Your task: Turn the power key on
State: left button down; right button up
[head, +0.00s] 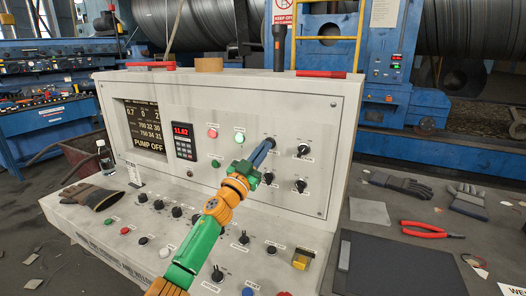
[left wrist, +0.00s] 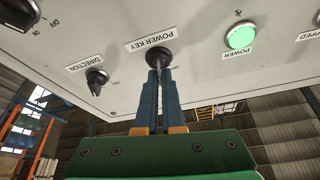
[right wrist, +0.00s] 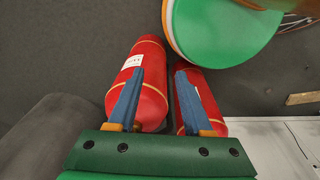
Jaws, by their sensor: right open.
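The power key (head: 272,141) is on the upright panel of the grey console, right of the green power lamp (head: 239,138). My left gripper (head: 262,152) reaches up to it from below. In the left wrist view the black power key switch (left wrist: 158,57) sits at the fingertips, under its upside-down label. The blue fingers of the left gripper (left wrist: 160,76) are close together, with a narrow gap, and appear shut on the key; they hide part of it. My right gripper (right wrist: 155,88) is open and empty in the right wrist view, above red cylinders.
More knobs fill the sloped lower panel (head: 90,222). The display (head: 147,128) reads PUMP OFF. Gloves (head: 400,184) and red pliers (head: 430,230) lie at the right. Two red cylinders (right wrist: 145,70) are below my right gripper.

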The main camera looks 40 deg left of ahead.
pick_arm(q)
jog(key=shift+a+m+h, duration=0.1)
jog(key=shift+m+h, duration=1.1)
jog(key=shift+m, duration=0.9)
jog(key=c, duration=1.2)
grip_release()
jog(key=shift+o, duration=0.8)
jog(key=shift+w+a+f, duration=0.1)
jog(key=shift+w, duration=0.05)
jog(key=b+v, duration=0.1)
jog(key=v, duration=0.6)
